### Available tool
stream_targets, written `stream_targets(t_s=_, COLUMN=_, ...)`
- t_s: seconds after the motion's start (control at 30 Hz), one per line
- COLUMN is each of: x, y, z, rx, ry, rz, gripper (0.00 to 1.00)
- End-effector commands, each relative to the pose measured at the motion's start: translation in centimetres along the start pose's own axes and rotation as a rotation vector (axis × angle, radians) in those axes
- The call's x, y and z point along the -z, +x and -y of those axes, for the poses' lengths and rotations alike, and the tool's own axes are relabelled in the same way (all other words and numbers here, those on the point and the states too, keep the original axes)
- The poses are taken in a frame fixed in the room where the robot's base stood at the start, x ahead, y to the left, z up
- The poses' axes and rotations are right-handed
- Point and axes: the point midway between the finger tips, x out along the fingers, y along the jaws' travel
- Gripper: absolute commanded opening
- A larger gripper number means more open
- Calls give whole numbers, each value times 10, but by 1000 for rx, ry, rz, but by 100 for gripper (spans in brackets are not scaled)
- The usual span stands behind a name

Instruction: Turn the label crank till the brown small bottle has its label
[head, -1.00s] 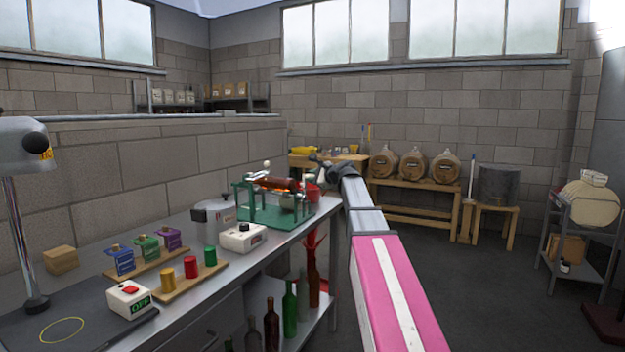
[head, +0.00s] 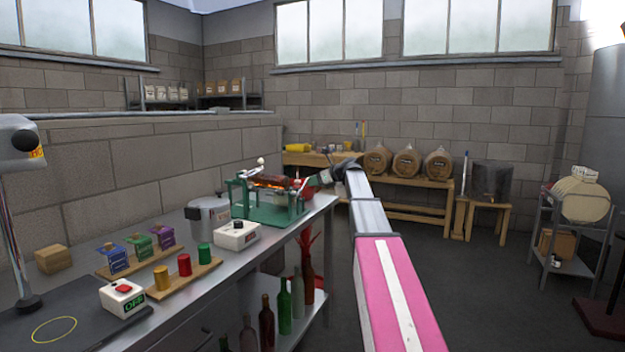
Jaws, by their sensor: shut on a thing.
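The green label machine (head: 272,213) stands at the far end of the steel bench. The brown small bottle (head: 270,181) lies across the top of its frame; whether it bears a label is too small to tell. My arm reaches out from the lower right to the machine's right side. My gripper (head: 325,177) is there, small and partly hidden by my wrist, shut at the crank side. The crank handle itself is hidden or too small to make out.
A steel pot (head: 208,217) and a white switch box (head: 237,235) stand just left of the machine. Several bottles (head: 284,305) stand on the shelf below.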

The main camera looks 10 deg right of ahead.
Motion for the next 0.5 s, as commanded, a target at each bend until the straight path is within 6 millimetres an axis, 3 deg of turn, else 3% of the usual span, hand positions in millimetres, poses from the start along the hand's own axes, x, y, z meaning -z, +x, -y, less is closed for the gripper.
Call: stream_targets(t_s=0.5, x=38, y=16, z=15, rx=-187, ry=453, rz=-1, gripper=0)
